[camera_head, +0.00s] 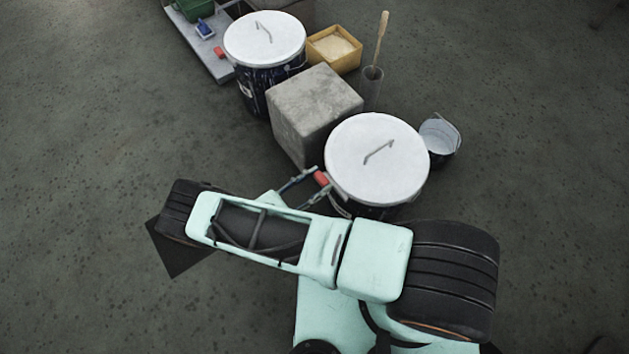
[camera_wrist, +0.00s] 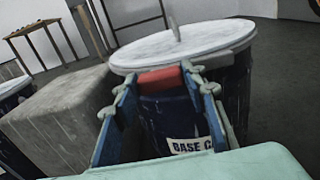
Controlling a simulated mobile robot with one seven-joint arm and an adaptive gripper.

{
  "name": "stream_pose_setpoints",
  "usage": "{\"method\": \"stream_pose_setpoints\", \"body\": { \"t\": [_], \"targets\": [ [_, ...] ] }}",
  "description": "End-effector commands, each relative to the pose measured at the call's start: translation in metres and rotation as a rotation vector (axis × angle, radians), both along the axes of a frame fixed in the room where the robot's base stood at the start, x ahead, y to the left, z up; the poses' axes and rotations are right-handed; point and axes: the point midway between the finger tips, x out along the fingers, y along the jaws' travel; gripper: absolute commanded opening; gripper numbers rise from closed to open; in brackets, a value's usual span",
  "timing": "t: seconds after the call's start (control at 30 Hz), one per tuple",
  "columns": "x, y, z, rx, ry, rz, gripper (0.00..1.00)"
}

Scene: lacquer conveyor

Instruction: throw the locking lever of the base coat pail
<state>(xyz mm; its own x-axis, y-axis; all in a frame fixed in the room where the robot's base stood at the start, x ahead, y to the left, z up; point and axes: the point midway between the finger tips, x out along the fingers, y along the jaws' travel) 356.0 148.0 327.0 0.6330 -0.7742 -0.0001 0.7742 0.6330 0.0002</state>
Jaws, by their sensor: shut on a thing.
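The base coat pail (camera_head: 377,160) is a dark drum with a white lid and a lid handle, at the right of centre in the head view. In the wrist view the pail (camera_wrist: 190,118) stands straight ahead, with part of a "BASE C" label showing. Its locking lever has a red grip (camera_head: 321,178), just below the lid rim on the pail's left side. My gripper (camera_head: 312,182) has its fingers on both sides of this red grip and is shut on it. The red grip (camera_wrist: 160,80) also shows between the fingertips in the wrist view. The rest of the lever is hidden.
A grey concrete block (camera_head: 312,108) stands close beyond the pail. A small bucket (camera_head: 440,138) is at the right, and a yellow box (camera_head: 335,48) is at the back. Floor at left is clear.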

Motion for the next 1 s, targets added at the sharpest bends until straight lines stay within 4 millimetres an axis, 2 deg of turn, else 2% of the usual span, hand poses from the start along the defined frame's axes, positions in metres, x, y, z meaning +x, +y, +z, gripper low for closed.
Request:
{"method": "stream_pose_setpoints", "body": {
  "t": [0.73, 0.77, 0.9, 1.0],
  "targets": [
    [0.0015, -0.0031, -0.0001, -0.001, -0.001, -0.023, 0.0],
    [0.0015, -0.0031, 0.0, -0.001, -0.001, -0.023, 0.4],
    [0.0014, -0.0031, 0.0, -0.001, -0.001, -0.023, 0.56],
    [0.0011, -0.003, 0.0, -0.001, -0.001, -0.022, 0.57]
  ]
}}
